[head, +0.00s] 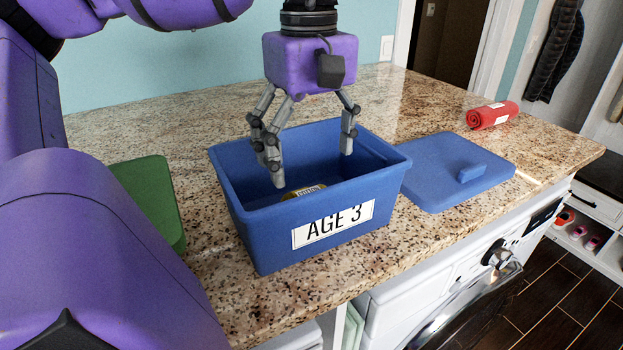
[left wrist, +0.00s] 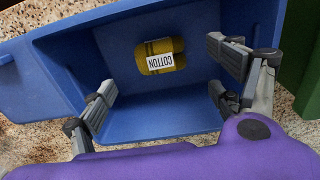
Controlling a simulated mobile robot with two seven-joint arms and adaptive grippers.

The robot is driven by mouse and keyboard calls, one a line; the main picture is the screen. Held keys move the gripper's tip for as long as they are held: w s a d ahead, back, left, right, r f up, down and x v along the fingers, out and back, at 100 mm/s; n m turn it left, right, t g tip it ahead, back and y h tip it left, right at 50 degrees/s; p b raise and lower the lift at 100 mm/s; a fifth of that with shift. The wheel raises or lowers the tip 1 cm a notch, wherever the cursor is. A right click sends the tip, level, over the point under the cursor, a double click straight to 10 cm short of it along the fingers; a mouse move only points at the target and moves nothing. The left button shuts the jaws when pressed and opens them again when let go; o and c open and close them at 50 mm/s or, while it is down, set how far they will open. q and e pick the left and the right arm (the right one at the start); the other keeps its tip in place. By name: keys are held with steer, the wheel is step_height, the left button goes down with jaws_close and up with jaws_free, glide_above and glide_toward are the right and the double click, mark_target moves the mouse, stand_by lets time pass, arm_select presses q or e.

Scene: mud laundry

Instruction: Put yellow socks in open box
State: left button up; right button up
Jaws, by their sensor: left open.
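The yellow socks (head: 304,191) lie inside the open blue box (head: 262,238), mostly hidden behind its front wall in the head view. In the left wrist view the socks (left wrist: 160,57) are a rolled yellow bundle with a white "COTTON" label, resting on the floor of the box (left wrist: 160,115). The box carries an "AGE 3" label on its front. My left gripper (head: 309,160) points down over the box with its fingers wide apart. The fingers are empty and the socks lie apart from them. My right gripper is not in view.
The blue lid (head: 435,170) lies on the granite counter (head: 530,160) to the right of the box. A red rolled item (head: 491,115) with a white label lies at the far right. A green object (head: 150,200) stands left of the box. A washing machine is below the counter.

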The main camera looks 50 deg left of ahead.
arm_select(q)
steer(key=shift+r, duration=1.45)
